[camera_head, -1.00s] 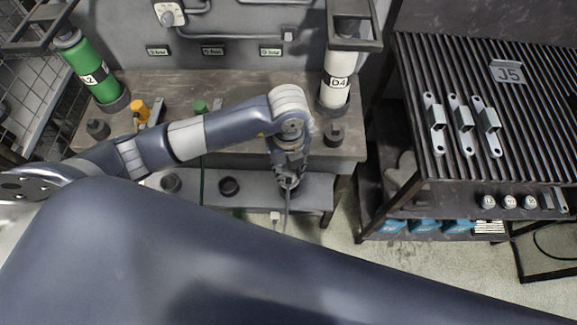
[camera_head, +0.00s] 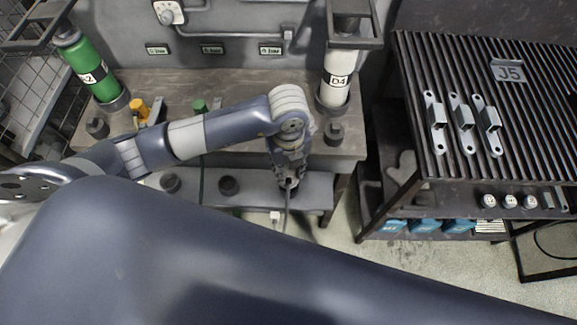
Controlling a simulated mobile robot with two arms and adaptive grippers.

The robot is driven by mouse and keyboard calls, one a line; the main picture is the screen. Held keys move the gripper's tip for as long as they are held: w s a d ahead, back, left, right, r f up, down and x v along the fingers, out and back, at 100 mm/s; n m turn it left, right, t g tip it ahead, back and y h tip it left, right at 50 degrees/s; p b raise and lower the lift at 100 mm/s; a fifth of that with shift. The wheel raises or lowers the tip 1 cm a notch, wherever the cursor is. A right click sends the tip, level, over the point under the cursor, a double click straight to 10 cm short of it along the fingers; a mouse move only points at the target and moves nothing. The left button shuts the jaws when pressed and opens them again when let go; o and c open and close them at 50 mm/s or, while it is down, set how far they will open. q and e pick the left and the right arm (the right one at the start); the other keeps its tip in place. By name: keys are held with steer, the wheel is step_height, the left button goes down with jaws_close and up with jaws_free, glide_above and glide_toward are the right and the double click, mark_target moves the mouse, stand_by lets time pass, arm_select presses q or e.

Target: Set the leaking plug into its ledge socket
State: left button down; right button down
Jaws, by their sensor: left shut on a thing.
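My left gripper (camera_head: 289,180) is over the right part of the grey ledge (camera_head: 313,190) at the bench front, pointing down. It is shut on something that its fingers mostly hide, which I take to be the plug. A dark cable (camera_head: 286,208) hangs below it past the ledge's front edge. Two round black sockets show on the ledge, one at the left (camera_head: 171,183) and one in the middle (camera_head: 229,186). I cannot tell whether the held thing touches a socket under the gripper. My right gripper is not in view.
A green cylinder (camera_head: 88,73) and a white D4 cylinder (camera_head: 337,80) stand on the bench (camera_head: 225,85). A small white block (camera_head: 274,216) is below the ledge. A slatted table (camera_head: 440,75) with several brackets stands at the right.

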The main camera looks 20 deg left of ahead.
arm_select(q)
steer(key=shift+f+b, duration=0.35)
steer(key=shift+f, duration=0.2)
steer(key=shift+f+b, duration=0.9)
steer(key=shift+f, duration=0.25)
steer(key=c, duration=1.4)
jaws_free()
steer(key=shift+c, duration=0.2)
steer(key=shift+o, duration=1.4)
steer(key=shift+r, duration=0.1)
